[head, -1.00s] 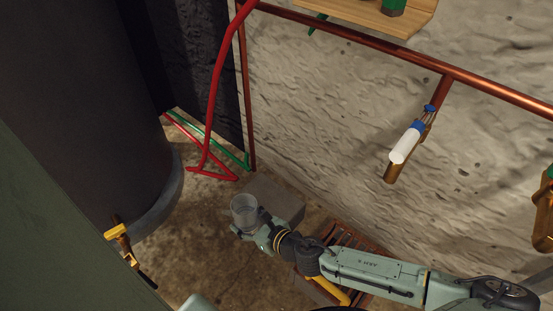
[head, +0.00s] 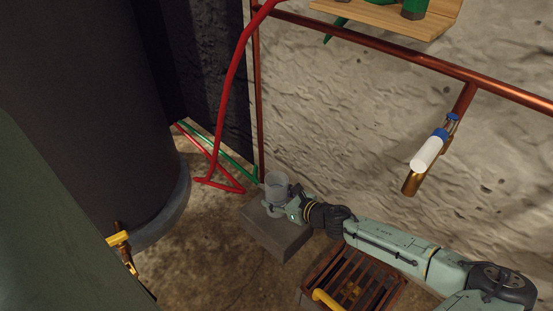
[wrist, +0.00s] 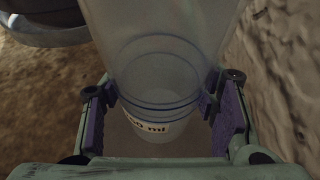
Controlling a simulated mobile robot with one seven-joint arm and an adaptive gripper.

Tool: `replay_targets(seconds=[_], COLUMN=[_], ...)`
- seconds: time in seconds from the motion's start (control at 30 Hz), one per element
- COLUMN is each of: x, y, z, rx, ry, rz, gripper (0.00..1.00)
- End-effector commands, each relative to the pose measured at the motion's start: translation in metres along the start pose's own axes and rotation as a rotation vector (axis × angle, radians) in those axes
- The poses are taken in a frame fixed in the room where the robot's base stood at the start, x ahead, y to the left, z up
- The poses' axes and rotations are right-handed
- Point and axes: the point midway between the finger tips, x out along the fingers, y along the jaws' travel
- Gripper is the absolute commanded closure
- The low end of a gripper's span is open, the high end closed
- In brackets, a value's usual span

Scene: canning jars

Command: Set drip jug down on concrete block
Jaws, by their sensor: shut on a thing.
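The drip jug (head: 277,187) is a clear, grey-tinted cup, upright in the head view. My gripper (head: 284,208) is shut on its sides. In the wrist view the jug (wrist: 155,85) sits between the purple pads of my gripper (wrist: 160,110), with blue rings and a white label ending in "ml". The concrete block (head: 270,236) is a grey slab on the floor by the wall. The jug appears over the block's back part in the head view. I cannot tell whether its base touches the block.
A large dark tank (head: 95,110) stands left. Red (head: 225,105) and green (head: 215,148) pipes run behind, beside the rough wall (head: 350,120). Bare floor (head: 205,265) lies front left.

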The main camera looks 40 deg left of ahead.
Motion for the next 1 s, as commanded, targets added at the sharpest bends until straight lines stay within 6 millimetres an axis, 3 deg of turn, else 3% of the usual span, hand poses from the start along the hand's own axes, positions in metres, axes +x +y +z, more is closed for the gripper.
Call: replay_targets(seconds=[0.17, 0.57, 0.6, 0.87, 1.0], x=[0.011, 0.013, 0.012, 0.012, 0.012], y=[0.001, 0.002, 0.002, 0.002, 0.002], z=[-0.026, -0.03, -0.028, -0.028, -0.028], rx=[0.003, 0.0, 0.0, 0.001, 0.001], ry=[0.0, 0.0, 0.001, 0.001, 0.001], rz=[0.001, 0.001, 0.001, 0.001, 0.001], gripper=[0.97, 0.97, 0.43, 0.26, 0.26])
